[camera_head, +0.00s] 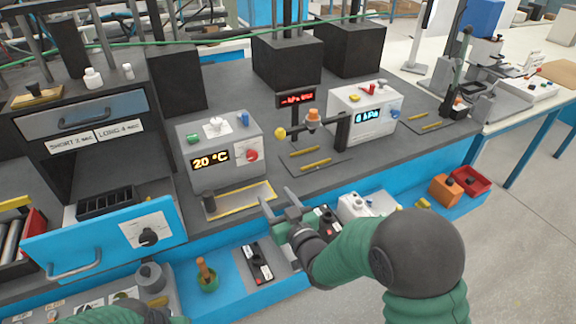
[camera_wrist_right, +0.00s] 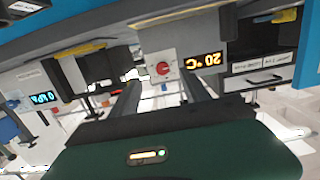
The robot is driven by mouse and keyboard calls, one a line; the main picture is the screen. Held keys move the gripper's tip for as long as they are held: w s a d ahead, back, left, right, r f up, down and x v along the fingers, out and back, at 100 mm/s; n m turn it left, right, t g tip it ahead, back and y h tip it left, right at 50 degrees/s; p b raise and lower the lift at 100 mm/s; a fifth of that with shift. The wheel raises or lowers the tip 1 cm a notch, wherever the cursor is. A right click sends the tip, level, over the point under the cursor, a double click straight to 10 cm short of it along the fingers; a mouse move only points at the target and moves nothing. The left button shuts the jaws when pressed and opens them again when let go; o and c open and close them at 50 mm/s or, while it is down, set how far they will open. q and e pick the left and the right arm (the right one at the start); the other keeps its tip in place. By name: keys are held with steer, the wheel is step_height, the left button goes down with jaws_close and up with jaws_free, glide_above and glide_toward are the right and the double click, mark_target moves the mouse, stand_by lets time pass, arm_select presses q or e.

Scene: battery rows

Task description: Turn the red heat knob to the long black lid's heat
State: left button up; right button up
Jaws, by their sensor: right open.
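The red heat knob (camera_head: 251,156) is on the front of a grey box (camera_head: 215,182) whose display reads 20 °C. It also shows in the wrist view as a red knob (camera_wrist_right: 163,68) on a pale plate, beyond the fingers. My right gripper (camera_head: 278,200) is open and empty, in front of and below the knob, apart from it. In the wrist view the knob lies between the two fingers (camera_wrist_right: 163,92). I cannot tell which thing is the long black lid; a black object (camera_head: 257,262) lies on the blue lower shelf. My left gripper is outside the picture; part of my left arm shows bottom left.
A white box (camera_head: 365,112) reading 0 kPa stands to the right. A cabinet (camera_head: 90,120) at left bears SHORT and LONG labels, their numbers blurred. A blue drawer (camera_head: 105,238) with a dark dial is pulled out. A yellow-edged tray (camera_head: 240,198) lies before the grey box.

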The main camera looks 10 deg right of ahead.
mark_target(253, 157)
steer(key=shift+t, duration=0.6)
steer(key=x, duration=0.5)
steer(key=r+x, duration=0.1)
steer(key=x, duration=0.4)
steer(key=r+x, duration=0.1)
steer(key=x, duration=0.4)
steer(key=shift+w+a, duration=0.2)
steer(key=shift+w, duration=0.05)
steer(key=shift+w+f, duration=0.1)
steer(key=shift+w, duration=0.3)
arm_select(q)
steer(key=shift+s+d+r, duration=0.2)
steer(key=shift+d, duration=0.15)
arm_select(e)
steer(key=shift+s, duration=0.1)
steer(key=shift+c, duration=1.1)
jaws_close()
